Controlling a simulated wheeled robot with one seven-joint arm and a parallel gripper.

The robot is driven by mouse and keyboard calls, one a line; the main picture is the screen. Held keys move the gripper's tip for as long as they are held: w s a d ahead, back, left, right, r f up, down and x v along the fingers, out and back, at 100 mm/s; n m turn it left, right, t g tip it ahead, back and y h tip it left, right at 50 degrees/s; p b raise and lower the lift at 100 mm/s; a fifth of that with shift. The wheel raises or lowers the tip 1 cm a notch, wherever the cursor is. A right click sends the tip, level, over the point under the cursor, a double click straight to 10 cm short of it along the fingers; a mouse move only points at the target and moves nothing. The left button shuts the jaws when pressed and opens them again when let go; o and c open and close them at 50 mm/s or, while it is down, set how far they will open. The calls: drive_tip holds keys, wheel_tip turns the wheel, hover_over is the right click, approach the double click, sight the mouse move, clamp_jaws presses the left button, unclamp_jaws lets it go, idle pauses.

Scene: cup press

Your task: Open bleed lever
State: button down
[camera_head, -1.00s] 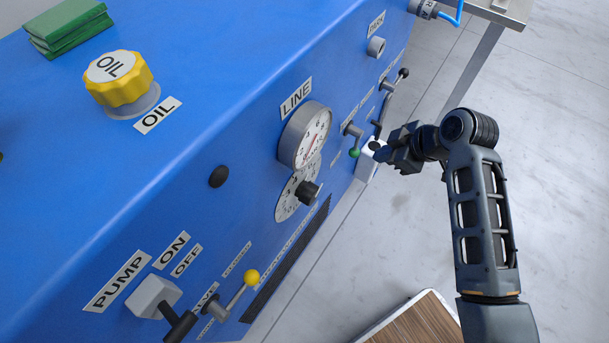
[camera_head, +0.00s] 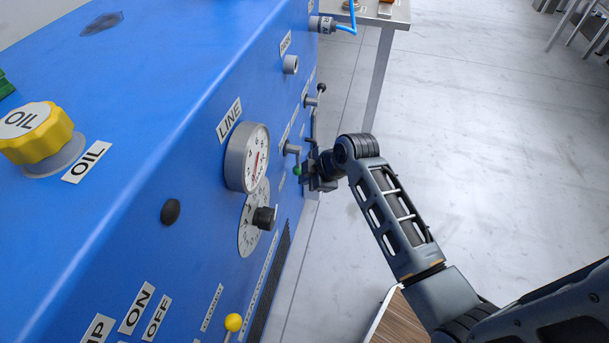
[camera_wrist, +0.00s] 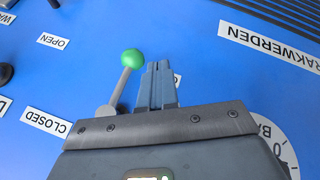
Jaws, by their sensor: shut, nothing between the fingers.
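The lever with the green ball knob (camera_wrist: 132,58) stands out from the blue panel in the wrist view. Its grey arm slants down to a round hub (camera_wrist: 106,111). An OPEN label (camera_wrist: 53,41) and a CLOSED label (camera_wrist: 46,121) are to its left. My gripper (camera_wrist: 157,68) has its fingers together and empty, just right of the lever arm and knob. I cannot tell whether they touch. In the head view the green knob (camera_head: 297,170) shows at the left edge of my gripper (camera_head: 306,178), close to the panel. The bleed label itself cannot be read.
The blue machine carries a LINE gauge (camera_head: 247,157), a black-knobbed dial (camera_head: 264,218), a yellow OIL cap (camera_head: 38,135) and a yellow-ball lever (camera_head: 233,322). Another lever with a black ball (camera_head: 321,88) is farther along. Open floor lies to the right.

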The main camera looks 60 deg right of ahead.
drive_tip(key=shift+w+d+f, duration=0.35)
drive_tip(key=shift+w+d, duration=0.35)
drive_tip(key=shift+w, duration=0.05)
drive_tip(key=shift+f, duration=0.1)
drive_tip(key=shift+w+d+f+h+b, duration=0.15)
drive_tip(key=shift+w+d+h+b, duration=0.25)
drive_tip(key=shift+d+h+b, duration=0.1)
